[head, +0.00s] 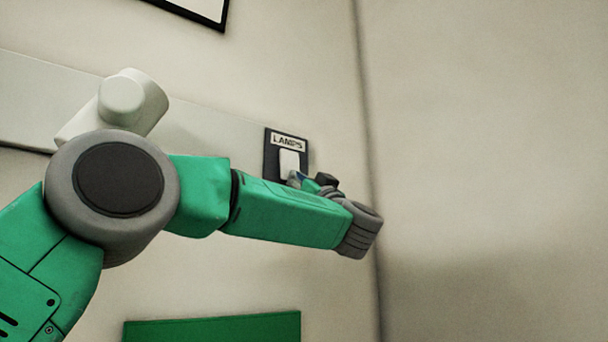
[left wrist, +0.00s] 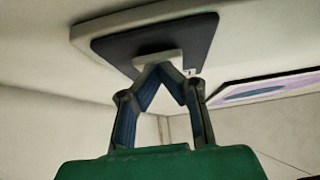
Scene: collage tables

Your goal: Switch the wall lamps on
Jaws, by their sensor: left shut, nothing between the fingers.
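A dark switch plate (head: 271,150) labelled LAMPS is fixed to the wall, with a white rocker (head: 289,160) in its middle. In the left wrist view the plate (left wrist: 200,38) and part of the rocker (left wrist: 158,57) show just beyond my fingertips. My left gripper (head: 296,180) is at the lower part of the rocker. In the left wrist view its fingers (left wrist: 158,66) are shut together with nothing between them, and the tips appear at or very near the rocker; I cannot tell whether they touch. My right gripper is not in view. No lit lamp can be made out.
A wall corner runs down just right of the switch. A framed picture (head: 203,8) hangs at the top, and a green panel (head: 212,328) is at the bottom. A pale rounded piece (head: 125,98), of unclear kind, shows behind my arm joint. The right side is bare wall.

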